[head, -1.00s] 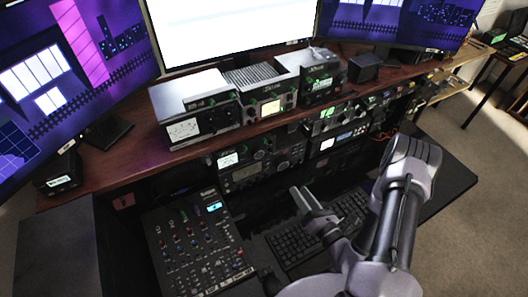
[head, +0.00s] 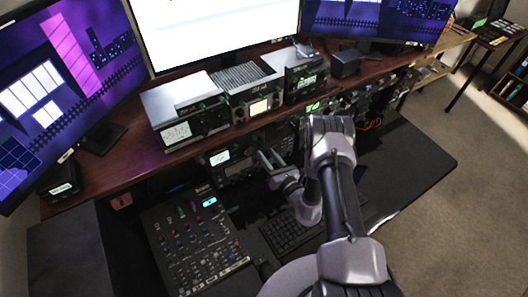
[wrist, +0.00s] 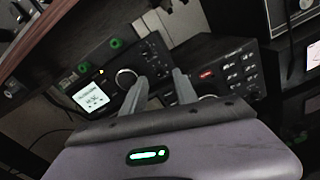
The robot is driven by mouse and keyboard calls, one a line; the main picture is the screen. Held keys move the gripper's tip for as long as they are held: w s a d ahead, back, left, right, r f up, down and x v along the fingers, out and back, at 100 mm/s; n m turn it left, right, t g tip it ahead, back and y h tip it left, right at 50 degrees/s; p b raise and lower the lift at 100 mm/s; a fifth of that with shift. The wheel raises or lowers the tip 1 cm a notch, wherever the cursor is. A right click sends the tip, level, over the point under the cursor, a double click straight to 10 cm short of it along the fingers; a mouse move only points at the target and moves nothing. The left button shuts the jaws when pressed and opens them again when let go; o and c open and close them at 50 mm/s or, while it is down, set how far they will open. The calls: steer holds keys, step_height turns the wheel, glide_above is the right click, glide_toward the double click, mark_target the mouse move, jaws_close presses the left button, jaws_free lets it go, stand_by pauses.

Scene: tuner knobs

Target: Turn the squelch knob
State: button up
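My gripper (wrist: 160,78) is open and empty, with its two fingers apart in front of the radios under the desk shelf. In the head view my gripper (head: 268,158) is at the front of the lower radio (head: 238,170). In the wrist view this radio (wrist: 150,60) has a small lit screen (wrist: 90,96) and a round pale-rimmed knob (wrist: 126,78) close to my left finger. Another round knob (wrist: 208,97) is partly hidden beyond my right finger. The labels are too small to read, so I cannot tell which knob is squelch.
Small green-marked controls (wrist: 115,43) lie along the radio's upper edge, under the wooden shelf (wrist: 60,30). A mixer (head: 195,245) and a keyboard (head: 285,235) lie below. More radios (head: 190,110) and monitors stand on the desk above.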

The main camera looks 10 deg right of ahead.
mark_target(260, 146)
steer(key=shift+x, duration=1.35)
jaws_close()
steer(key=m+b, duration=0.3)
steer(key=m, duration=0.2)
jaws_free()
